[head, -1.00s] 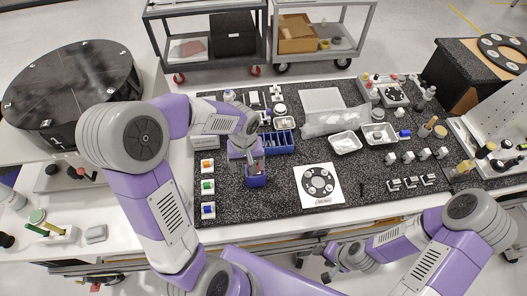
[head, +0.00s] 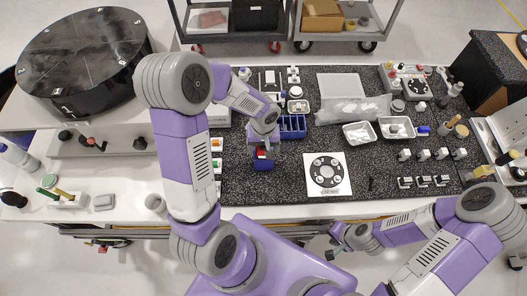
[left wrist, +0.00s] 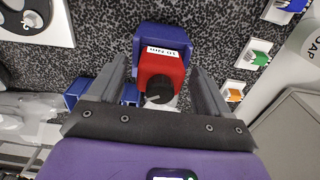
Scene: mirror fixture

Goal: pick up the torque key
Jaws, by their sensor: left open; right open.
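The torque key (left wrist: 161,72) is a red block with a white "10 N·m" label and a dark round knob. It sits in a dark blue holder (left wrist: 158,40) on the speckled mat. In the head view the key (head: 262,153) shows as a bit of red in the blue holder (head: 263,165), partly covered by my left gripper (head: 264,146). In the left wrist view my left gripper (left wrist: 160,75) is open, one finger on each side of the key, with gaps visible. My right gripper (head: 337,243) is open and empty, off the front edge of the table.
A blue divided bin (head: 292,127) stands just behind and right of the holder. Small blocks with coloured tops (head: 216,144) line the left. A white card with a dark disc (head: 327,175) lies to the right. White trays (head: 359,133) lie farther right.

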